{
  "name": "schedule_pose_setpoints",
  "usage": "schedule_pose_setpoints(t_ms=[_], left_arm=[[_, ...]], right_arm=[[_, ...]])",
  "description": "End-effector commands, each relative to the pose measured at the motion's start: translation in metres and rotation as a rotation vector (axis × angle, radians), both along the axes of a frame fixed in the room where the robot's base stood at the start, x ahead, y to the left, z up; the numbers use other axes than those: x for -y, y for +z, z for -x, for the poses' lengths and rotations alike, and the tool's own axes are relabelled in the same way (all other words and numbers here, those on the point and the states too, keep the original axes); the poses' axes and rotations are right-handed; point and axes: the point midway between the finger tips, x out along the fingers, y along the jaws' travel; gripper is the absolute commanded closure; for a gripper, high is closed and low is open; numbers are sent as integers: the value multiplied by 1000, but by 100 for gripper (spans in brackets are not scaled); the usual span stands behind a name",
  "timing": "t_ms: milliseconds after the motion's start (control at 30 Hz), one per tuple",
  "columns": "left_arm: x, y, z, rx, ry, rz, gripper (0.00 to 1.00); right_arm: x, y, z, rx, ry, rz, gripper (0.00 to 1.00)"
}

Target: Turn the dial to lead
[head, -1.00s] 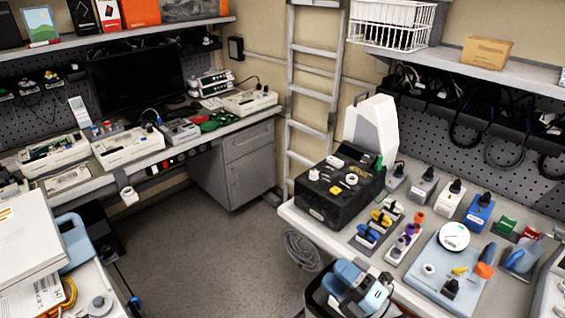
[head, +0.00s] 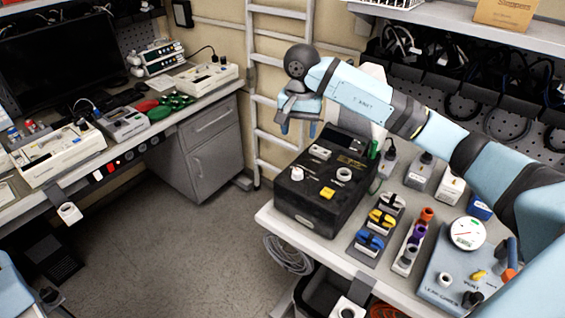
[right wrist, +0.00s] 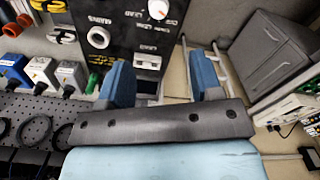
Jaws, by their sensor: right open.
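A black box-shaped device (head: 318,205) stands on the right-hand bench. On its top are a white round knob (head: 296,174), a white ring-shaped part (head: 344,174), a yellow button and small panels; the lettering is too small to read. In the right wrist view the white knob (right wrist: 157,9) shows a red mark, and the white ring (right wrist: 98,38) is left of it. My right gripper (head: 299,128) is open and empty, above and behind the box's far left corner, apart from it. Its two blue fingers (right wrist: 162,80) point toward the box. My left gripper is not seen.
Beside the box stand several colored plugs (head: 376,220) and a blue-grey panel with a round gauge (head: 467,233). A white upright housing is partly hidden behind my arm. A ladder (head: 262,90) leans behind the bench.

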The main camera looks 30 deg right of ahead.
Motion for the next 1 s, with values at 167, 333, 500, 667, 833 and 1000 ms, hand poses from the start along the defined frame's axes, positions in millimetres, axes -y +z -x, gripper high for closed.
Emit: schedule_pose_setpoints(t_ms=[167,333,500,667,833,1000], left_arm=[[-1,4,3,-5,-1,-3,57],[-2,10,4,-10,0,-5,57],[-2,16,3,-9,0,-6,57],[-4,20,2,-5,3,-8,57],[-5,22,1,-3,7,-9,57],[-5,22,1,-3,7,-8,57]], right_arm=[[0,-24,1,-6,-1,-1,41],[-2,-61,2,-7,-1,-4,41],[-2,-96,2,-6,-2,-5,41],[-2,-120,1,-4,-2,-5,41],[-1,-133,1,-2,-1,-4,41],[-1,-135,1,-1,-1,-4,41]])
